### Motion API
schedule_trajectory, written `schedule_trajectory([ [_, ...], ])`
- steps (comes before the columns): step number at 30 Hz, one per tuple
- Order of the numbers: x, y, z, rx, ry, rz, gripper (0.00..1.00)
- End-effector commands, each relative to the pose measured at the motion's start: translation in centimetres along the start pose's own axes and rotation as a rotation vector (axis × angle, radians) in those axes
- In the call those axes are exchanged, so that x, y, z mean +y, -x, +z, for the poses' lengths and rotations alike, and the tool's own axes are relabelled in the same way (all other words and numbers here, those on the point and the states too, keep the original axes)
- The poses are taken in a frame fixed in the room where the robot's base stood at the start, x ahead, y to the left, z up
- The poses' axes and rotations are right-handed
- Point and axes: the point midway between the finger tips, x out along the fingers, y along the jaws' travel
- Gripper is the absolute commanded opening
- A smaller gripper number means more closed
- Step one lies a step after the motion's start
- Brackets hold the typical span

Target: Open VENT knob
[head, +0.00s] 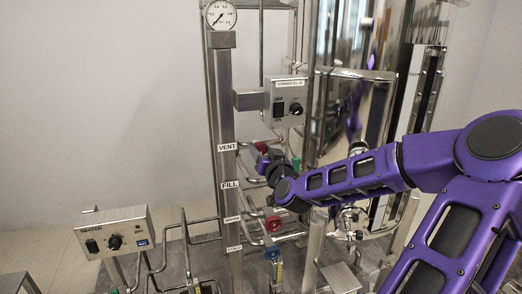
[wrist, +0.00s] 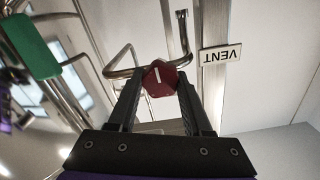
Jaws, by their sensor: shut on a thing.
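The VENT knob is dark red with a white pointer line and sits between my fingertips in the wrist view (wrist: 161,76). The line runs nearly upright in that view. The VENT label (wrist: 219,56) appears upside down to the right of the knob; in the head view the label (head: 227,147) is on the steel post. A red part (head: 261,147) beside that label looks like the same knob, partly hidden by my gripper (head: 263,163). My gripper is shut on the knob, one finger on each side.
A green handle (wrist: 33,45) is close at the left in the wrist view. Bent steel pipes (wrist: 124,60) pass behind the knob. In the head view, a control box (head: 285,101) is above my gripper, and red (head: 273,224) and blue (head: 272,253) knobs are below.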

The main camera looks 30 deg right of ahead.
Motion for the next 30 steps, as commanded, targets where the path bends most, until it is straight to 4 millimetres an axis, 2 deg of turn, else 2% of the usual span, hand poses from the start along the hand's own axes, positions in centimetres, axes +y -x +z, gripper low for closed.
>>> schedule_trajectory([
  [8, -0.14, -0.05, -0.04, 0.002, 0.169, -0.002, 0.00],
  [30, -0.41, -0.10, 0.30, 0.012, 0.862, -0.003, 0.00],
])
